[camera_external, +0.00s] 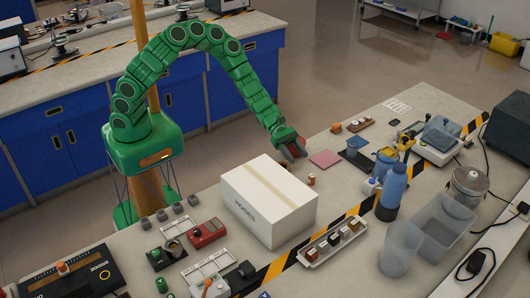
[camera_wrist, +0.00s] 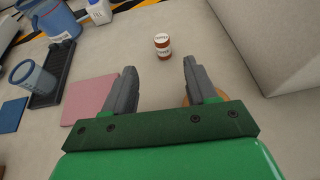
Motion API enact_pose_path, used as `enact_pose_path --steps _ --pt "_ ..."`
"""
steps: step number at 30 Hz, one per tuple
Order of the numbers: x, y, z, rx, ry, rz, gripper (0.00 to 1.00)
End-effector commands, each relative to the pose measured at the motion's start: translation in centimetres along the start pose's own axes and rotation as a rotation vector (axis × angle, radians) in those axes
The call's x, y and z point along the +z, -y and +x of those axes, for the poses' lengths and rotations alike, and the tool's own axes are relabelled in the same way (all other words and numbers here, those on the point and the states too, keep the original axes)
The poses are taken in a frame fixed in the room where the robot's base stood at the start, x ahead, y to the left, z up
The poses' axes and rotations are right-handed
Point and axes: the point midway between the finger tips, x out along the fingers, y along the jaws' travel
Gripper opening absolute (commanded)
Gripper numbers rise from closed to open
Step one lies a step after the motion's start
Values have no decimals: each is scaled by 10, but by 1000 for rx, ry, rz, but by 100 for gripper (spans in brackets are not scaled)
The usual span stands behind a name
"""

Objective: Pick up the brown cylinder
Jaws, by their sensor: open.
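A small brown cylinder (camera_wrist: 162,45) with white label bands stands upright on the table, beyond and between my fingertips in the wrist view. In the external view the cylinder (camera_external: 311,180) stands near the right side of the large white box. My gripper (camera_wrist: 160,72) is open and empty, its grey fingers pointing toward the cylinder but apart from it. In the external view my gripper (camera_external: 294,152) is above the table's far edge, behind the cylinder. A tan rounded thing (camera_wrist: 187,101) is partly hidden by the right finger; I cannot tell what it is.
The white box (camera_external: 268,200) stands close on the right in the wrist view. A pink square (camera_wrist: 92,99), a black tray (camera_wrist: 53,75), a blue cup (camera_wrist: 33,77) and a white bottle (camera_wrist: 98,11) lie to the left.

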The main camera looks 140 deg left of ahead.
Motion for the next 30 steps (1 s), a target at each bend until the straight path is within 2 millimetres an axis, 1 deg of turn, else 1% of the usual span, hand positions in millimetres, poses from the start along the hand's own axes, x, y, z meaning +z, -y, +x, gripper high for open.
enact_pose_path --steps 1,7,17,24,30 --pt "0 1 6 -3 -1 2 57" --pt "0 2 26 -4 0 -1 57" --pt "0 2 40 -3 0 -1 57" --pt "2 4 69 -3 -2 2 57" --pt "2 5 84 -4 -2 1 57"
